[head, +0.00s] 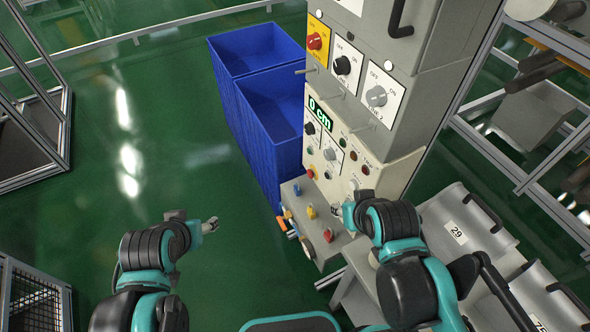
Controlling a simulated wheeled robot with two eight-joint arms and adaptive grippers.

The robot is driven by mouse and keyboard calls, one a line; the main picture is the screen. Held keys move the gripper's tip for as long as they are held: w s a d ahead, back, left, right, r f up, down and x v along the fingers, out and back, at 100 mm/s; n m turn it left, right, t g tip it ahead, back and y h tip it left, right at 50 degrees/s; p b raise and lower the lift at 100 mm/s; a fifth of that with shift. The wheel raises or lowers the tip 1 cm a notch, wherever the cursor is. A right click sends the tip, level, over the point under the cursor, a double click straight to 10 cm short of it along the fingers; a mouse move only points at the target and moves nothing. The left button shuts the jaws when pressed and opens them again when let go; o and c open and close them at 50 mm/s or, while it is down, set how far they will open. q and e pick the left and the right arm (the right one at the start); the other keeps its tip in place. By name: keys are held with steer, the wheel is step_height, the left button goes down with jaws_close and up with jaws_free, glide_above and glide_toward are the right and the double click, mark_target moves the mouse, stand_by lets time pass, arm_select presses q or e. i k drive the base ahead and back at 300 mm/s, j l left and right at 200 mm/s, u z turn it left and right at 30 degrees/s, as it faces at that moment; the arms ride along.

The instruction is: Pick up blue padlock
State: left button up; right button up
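A small blue padlock (297,189) sits at the far end of the grey ledge (318,248) below the control panel. A yellow padlock (311,212) and a red padlock (328,235) sit nearer on the same ledge. My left gripper (215,225) is over the green floor left of the ledge, apart from the padlocks. Its fingers look parted and nothing shows between them. My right gripper (344,212) is close to the panel, right of the yellow and red padlocks. Its fingers are too small and crowded against the panel to tell their state.
The tall grey control cabinet (425,75) with knobs and a "0 cm" display (318,111) rises behind the ledge. Blue bins (262,130) stand left of it. Grey cases (468,232) lie at the right.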

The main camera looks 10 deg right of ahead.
mark_target(297, 191)
steer(key=i+j, duration=0.15)
steer(key=j, duration=0.15)
steer(key=i+j, duration=0.15)
steer(key=j, duration=0.2)
steer(key=i+j, duration=0.2)
steer(key=i+j+z, duration=0.1)
steer(key=j, duration=0.3)
